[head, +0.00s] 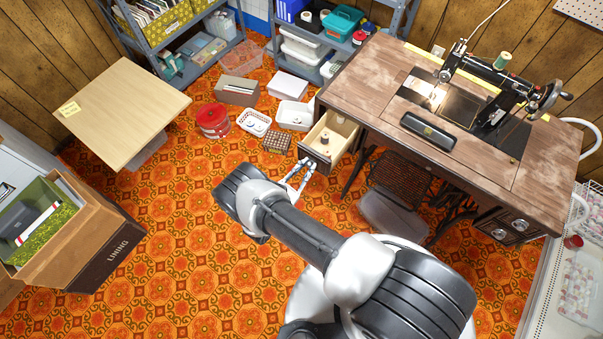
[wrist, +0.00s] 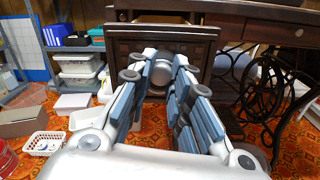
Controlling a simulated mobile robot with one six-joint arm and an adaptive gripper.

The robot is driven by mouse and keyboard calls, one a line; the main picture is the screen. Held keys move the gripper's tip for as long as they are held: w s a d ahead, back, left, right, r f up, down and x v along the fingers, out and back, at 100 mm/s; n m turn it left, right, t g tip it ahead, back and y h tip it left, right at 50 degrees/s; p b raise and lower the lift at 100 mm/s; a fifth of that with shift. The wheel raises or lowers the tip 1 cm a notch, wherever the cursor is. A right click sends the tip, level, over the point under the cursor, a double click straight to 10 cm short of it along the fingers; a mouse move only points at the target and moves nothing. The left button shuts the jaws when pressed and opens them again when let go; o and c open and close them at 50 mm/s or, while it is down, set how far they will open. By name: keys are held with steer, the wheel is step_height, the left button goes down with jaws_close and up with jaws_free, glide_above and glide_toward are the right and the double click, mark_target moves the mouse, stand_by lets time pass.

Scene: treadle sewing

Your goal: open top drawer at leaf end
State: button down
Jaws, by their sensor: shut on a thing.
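The sewing table (head: 375,75) has a drawer (head: 345,131) pulled out at its left end. The drawer's pale inside is visible, with a small spool-like item (head: 325,137) in it. In the wrist view the dark framed drawer front (wrist: 203,45) faces me, with a round metal knob (wrist: 161,72) at its middle. My gripper (head: 301,171) is at the drawer front. In the wrist view its fingers (wrist: 157,76) lie on either side of the knob and are shut on it. The fingers partly hide the knob and the lower drawer front.
A sewing machine (head: 500,80) and black case (head: 428,132) sit on the table. A bottle crate (head: 277,141), white basket (head: 255,122) and red tub (head: 213,120) stand on the floor left of the drawer. Patterned floor (head: 180,220) is clear towards the front left.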

steer(key=c, duration=1.4)
jaws_free()
steer(key=shift+d+f, duration=0.2)
steer(key=shift+c, duration=0.2)
steer(key=shift+s, duration=0.1)
steer(key=v, duration=1)
steer(key=shift+s+a+f, duration=0.15)
steer(key=shift+s+a, duration=0.05)
steer(key=shift+a, duration=0.05)
steer(key=w+d+m+g+h, duration=0.2)
steer(key=w+d, duration=0.1)
steer(key=d, duration=0.2)
steer(key=shift+w+d+r, duration=0.15)
steer(key=shift+r, duration=0.1)
